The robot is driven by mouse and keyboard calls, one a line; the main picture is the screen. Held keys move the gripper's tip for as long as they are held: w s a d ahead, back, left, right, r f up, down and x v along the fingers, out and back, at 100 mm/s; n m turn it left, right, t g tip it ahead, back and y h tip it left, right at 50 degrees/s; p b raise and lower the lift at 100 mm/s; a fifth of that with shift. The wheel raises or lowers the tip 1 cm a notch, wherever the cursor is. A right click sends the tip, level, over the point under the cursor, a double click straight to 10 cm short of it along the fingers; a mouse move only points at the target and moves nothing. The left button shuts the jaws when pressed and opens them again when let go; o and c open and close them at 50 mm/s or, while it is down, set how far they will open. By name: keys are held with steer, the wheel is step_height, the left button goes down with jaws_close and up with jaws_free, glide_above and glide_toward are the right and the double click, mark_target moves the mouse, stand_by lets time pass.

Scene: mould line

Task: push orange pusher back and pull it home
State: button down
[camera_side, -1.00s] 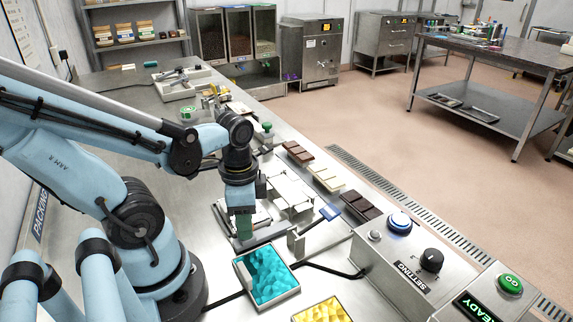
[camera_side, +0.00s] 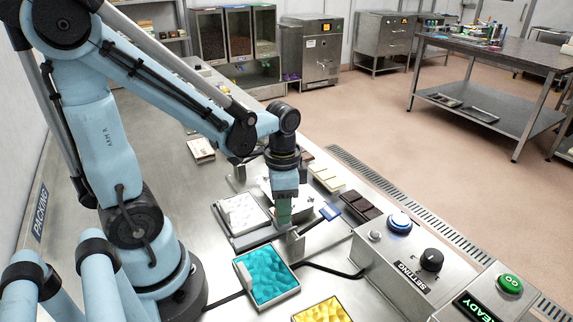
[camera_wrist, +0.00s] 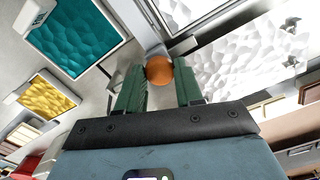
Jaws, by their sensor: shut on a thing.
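The orange pusher's round knob (camera_wrist: 159,70) shows in the wrist view between the two green fingers of my gripper (camera_wrist: 159,76). My gripper is shut on it. In the side view my gripper (camera_side: 284,218) points straight down at the metal mould station, and its fingers hide the knob there. A white, bumpy-surfaced mould (camera_side: 243,212) lies just left of my gripper in the side view. White bumpy surfaces (camera_wrist: 225,65) also lie right of the knob in the wrist view.
A control box with a blue button (camera_side: 399,221) and black dial stands at right.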

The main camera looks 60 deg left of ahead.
steer(key=shift+w, duration=0.25)
steer(key=c, duration=0.7)
jaws_free()
steer(key=shift+c, duration=0.2)
steer(key=shift+s+r, duration=0.1)
steer(key=shift+r, duration=0.05)
step_height(320, 180, up, 12)
